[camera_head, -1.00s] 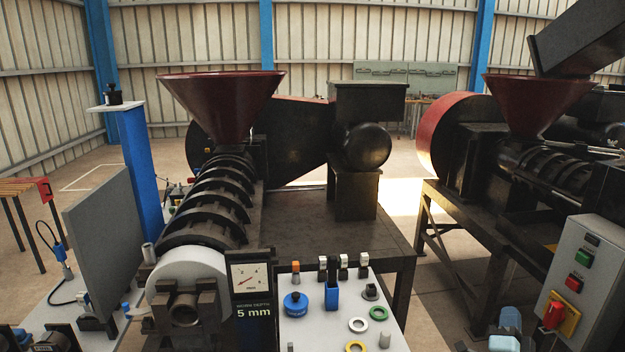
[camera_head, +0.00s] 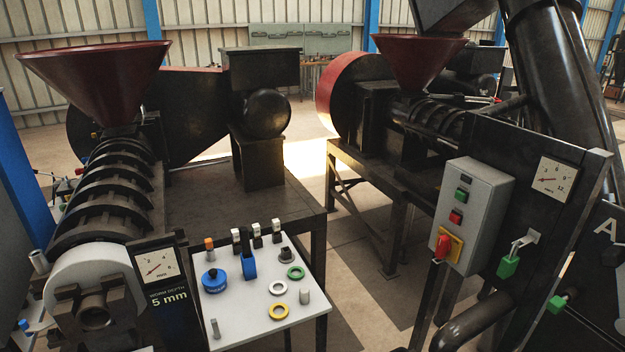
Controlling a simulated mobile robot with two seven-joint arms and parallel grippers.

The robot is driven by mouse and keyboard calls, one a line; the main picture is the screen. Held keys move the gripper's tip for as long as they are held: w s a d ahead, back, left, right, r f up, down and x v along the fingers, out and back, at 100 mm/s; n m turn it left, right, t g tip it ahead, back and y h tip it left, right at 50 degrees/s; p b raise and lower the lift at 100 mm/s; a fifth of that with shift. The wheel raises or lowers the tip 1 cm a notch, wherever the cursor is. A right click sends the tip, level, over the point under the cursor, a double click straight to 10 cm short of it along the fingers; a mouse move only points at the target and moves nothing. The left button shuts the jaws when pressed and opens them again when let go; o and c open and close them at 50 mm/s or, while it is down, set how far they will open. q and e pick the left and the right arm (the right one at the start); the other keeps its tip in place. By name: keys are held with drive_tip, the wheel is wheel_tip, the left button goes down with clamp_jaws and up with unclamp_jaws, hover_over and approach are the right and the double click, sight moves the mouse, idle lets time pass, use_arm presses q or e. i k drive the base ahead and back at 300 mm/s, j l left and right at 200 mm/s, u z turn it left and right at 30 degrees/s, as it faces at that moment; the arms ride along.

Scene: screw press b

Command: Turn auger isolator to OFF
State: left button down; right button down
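A grey control box (camera_head: 474,210) is mounted on a dark stand at the right. Low on its front is a red rotary handle (camera_head: 443,247) on a yellow plate (camera_head: 455,246), which looks like the isolator. The handle stands roughly upright; its markings are too small to read. Above it are a green button (camera_head: 461,195) and a red button (camera_head: 455,217). Neither of my grippers can be made out in this view, and nothing covers the handle.
Right of the box are a dial gauge (camera_head: 555,181) and green-handled levers (camera_head: 508,266). A dark pipe (camera_head: 480,318) runs below. A white table (camera_head: 240,318) with rings and tools stands left of centre, beside a screw press (camera_head: 110,195). Open floor (camera_head: 362,300) lies between.

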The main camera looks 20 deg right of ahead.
sight(443, 245)
drive_tip(key=z, duration=1.35)
